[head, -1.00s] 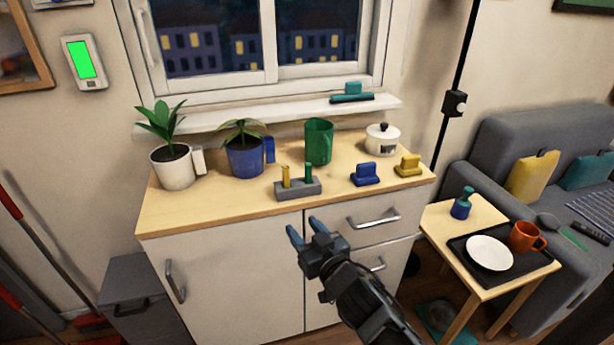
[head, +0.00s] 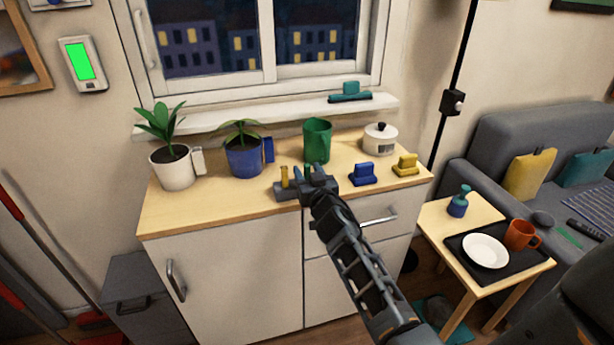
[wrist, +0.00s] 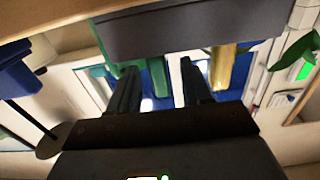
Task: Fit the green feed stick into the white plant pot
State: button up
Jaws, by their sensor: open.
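The green feed stick (head: 307,168) stands upright in a grey holder (head: 287,191) on the counter, beside a yellow stick (head: 284,176). My gripper (head: 314,178) is open at the holder and partly covers it and the green stick. In the wrist view, which looks upside down, the green stick (wrist: 157,76) shows between the two open fingers (wrist: 160,88); I cannot tell whether they touch it. The white plant pot (head: 174,173) stands at the counter's left end, with a leafy plant and a white upright piece (head: 198,161) on its right side.
A blue plant pot (head: 243,161) stands between the white pot and the holder. A green mug (head: 317,143) is behind my gripper. A blue block (head: 362,175), a yellow block (head: 405,165) and a white lidded pot (head: 380,140) are to the right. The counter's front left is clear.

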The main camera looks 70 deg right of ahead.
jog(key=shift+w+d, duration=0.3)
jog(key=shift+d, duration=0.05)
grip_shut()
